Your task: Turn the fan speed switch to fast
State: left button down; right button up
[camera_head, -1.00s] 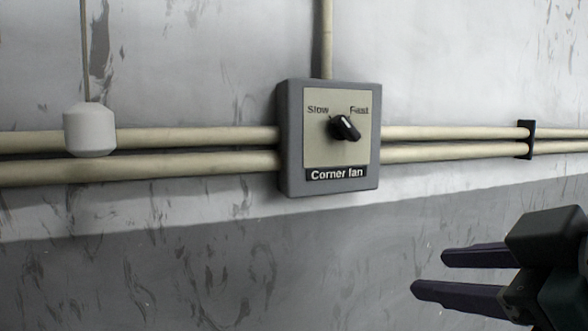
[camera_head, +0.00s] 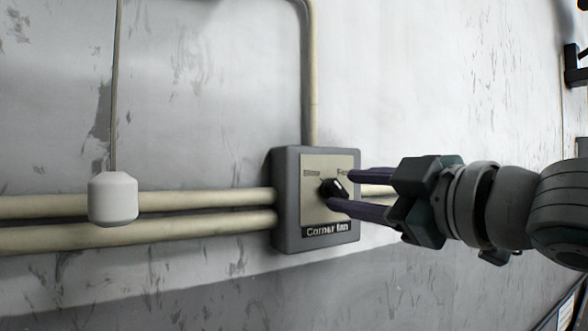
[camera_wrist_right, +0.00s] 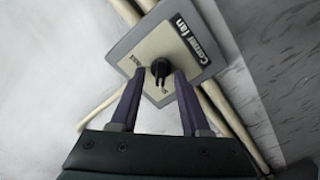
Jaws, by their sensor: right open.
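The fan speed switch is a black rotary knob (camera_head: 332,188) on the beige face of a grey box labelled "Corner fan" (camera_head: 287,200). "Slow" is printed at its upper left and "Fast" at its upper right. The knob's ridge, with a white mark, slants from upper left to lower right. My right gripper (camera_head: 340,190) is open, its two purple fingertips at the box face, one above and one below the knob. In the right wrist view, the knob (camera_wrist_right: 160,70) shows between the fingertips (camera_wrist_right: 158,74); I cannot tell whether they touch it. My left gripper is out of view.
Two cream pipes (camera_head: 150,221) run along the wall behind the box, and another pipe (camera_head: 311,80) rises from its top. A white pull-cord handle (camera_head: 113,199) hangs at the left. The wall around the box is otherwise mostly bare.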

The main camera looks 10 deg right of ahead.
jog(key=shift+x, duration=0.85)
grip_shut()
